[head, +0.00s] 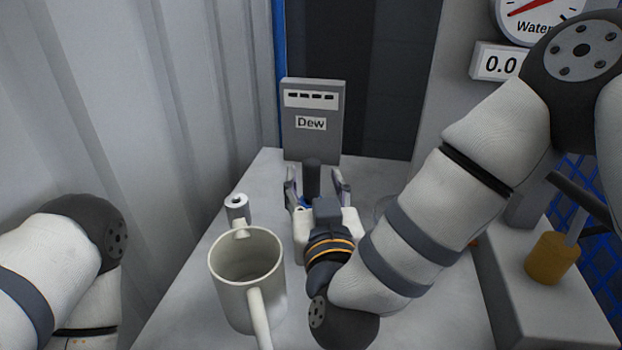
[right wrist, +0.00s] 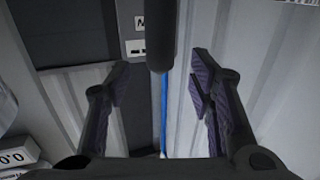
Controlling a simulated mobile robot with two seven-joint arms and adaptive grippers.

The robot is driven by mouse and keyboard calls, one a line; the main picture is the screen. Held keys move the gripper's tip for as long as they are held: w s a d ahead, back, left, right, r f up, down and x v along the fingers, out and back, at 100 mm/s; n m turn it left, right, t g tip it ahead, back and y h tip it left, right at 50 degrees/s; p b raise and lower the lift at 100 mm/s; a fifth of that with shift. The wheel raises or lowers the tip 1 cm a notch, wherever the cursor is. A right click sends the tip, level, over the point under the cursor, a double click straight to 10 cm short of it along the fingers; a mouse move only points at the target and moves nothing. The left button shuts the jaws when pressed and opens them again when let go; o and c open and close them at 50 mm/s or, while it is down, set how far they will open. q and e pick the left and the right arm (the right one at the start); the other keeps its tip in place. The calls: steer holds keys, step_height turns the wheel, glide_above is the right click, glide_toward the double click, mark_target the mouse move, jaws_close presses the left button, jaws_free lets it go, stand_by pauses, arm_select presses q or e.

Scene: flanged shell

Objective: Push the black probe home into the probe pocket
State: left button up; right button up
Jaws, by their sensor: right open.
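The black probe (head: 312,176) shows in the head view as a dark upright cylinder in front of the grey box marked "Dew" (head: 313,145). My right gripper (head: 317,184) is open, with one finger on each side of the probe. In the right wrist view the probe (right wrist: 160,38) comes down from the top edge, and its rounded end lies between the open fingers (right wrist: 160,80). Gaps show on both sides, so the fingers look clear of it. I cannot make out the probe pocket or how deep the probe sits. My left gripper is out of view.
A cream mug (head: 232,290) stands on the grey bench (head: 185,310) at front left. A small pale cylinder (head: 237,207) with a dark hole stands behind it. A yellow-brown cylinder (head: 552,258) is at right. A ribbed wall (head: 130,100) bounds the left.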

mark_target(313, 170)
steer(key=w, duration=0.5)
steer(key=shift+a, duration=0.3)
steer(key=shift+r, duration=0.1)
jaws_close()
